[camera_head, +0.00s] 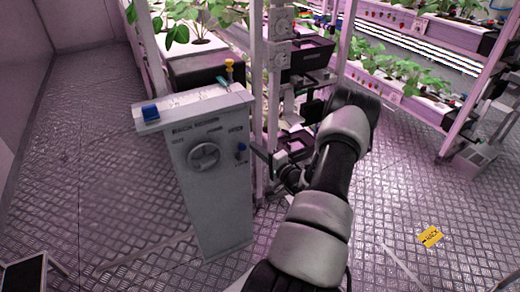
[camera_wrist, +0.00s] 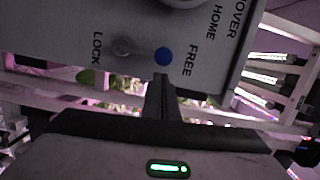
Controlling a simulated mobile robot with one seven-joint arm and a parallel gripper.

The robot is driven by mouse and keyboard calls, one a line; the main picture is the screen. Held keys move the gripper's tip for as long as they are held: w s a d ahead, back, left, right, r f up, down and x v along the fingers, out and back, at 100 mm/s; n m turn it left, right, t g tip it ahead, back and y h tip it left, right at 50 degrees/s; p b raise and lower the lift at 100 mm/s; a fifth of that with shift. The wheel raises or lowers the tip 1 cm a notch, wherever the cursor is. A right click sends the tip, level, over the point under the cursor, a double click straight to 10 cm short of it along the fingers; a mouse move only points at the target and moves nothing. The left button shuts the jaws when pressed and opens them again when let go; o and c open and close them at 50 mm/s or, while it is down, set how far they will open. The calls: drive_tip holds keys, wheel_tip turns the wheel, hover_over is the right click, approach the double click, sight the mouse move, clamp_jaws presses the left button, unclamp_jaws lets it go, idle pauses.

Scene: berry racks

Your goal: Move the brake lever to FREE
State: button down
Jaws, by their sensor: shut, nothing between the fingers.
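The brake lever shows a blue knob (camera_wrist: 163,56) in the wrist view, on a grey panel (camera_wrist: 60,25), between the LOCK and FREE lettering and nearer FREE. A grey round piece (camera_wrist: 122,46) lies to its left; I cannot tell if it is the lever's pivot. In the head view the blue knob (camera_head: 242,147) is at the right of the control box's front. My gripper (camera_wrist: 162,77) is shut and empty, its tips just below the knob; I cannot tell if they touch. In the head view my gripper (camera_head: 260,152) reaches the box from the right, partly hidden.
A yellow sign (camera_head: 430,237) lies on the floor.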

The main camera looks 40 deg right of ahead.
drive_tip(key=shift+w+a+r, duration=0.1)
drive_tip(key=shift+a+r, duration=0.1)
drive_tip(key=shift+a, duration=0.25)
drive_tip(key=shift+a, duration=0.15)
idle(0.3)
drive_tip(key=s+d+r, duration=0.1)
drive_tip(key=s+d, duration=0.2)
drive_tip(key=s, duration=0.8)
drive_tip(key=shift+d+b, duration=0.25)
drive_tip(key=shift+b, duration=0.1)
